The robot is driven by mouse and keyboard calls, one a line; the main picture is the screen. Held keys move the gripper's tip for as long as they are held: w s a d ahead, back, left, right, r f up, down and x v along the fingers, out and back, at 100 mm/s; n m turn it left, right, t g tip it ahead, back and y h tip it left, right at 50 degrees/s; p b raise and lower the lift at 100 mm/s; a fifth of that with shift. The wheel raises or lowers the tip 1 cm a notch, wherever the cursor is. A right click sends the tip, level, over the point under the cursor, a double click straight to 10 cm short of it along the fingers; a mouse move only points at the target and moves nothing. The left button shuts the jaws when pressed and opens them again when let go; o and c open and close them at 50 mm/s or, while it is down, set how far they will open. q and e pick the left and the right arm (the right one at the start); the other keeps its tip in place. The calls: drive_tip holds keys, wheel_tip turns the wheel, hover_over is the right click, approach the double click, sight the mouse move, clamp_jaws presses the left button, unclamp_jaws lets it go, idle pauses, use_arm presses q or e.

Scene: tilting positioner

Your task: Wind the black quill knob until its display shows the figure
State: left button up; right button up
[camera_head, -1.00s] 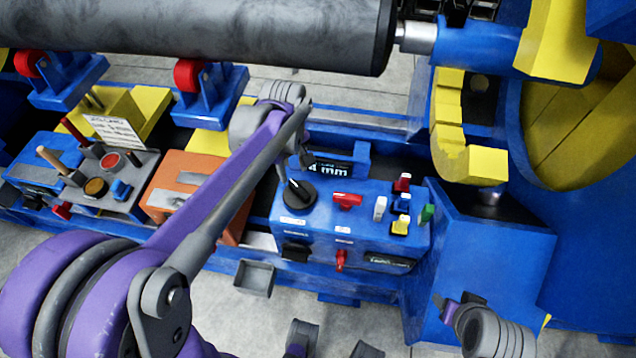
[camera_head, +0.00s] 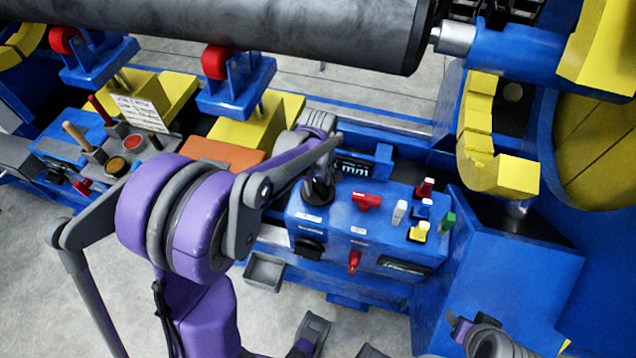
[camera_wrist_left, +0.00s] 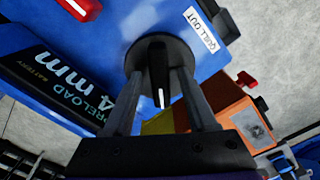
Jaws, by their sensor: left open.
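The black quill knob (camera_head: 318,191) sits on the top of the blue control box (camera_head: 345,222), at its left end. In the left wrist view the knob (camera_wrist_left: 160,62) has a raised grip with a white pointer mark, beside a "QUILL OUT" label. My left gripper (camera_wrist_left: 158,88) is open, its fingers on either side of the knob's grip; contact is unclear. In the head view the display (camera_head: 352,168) is partly hidden by my left arm. My right gripper (camera_head: 460,326) shows only partly at the bottom right.
A red switch (camera_head: 367,201), a white one (camera_head: 399,212) and several coloured buttons stand right of the knob. An orange block (camera_head: 222,151) lies to the left. A large dark cylinder (camera_head: 250,25) spans the top. A small grey tray (camera_head: 265,272) hangs in front.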

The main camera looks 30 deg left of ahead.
use_arm(q)
clamp_jaws()
idle(0.3)
drive_tip(key=shift+m, duration=0.9)
unclamp_jaws()
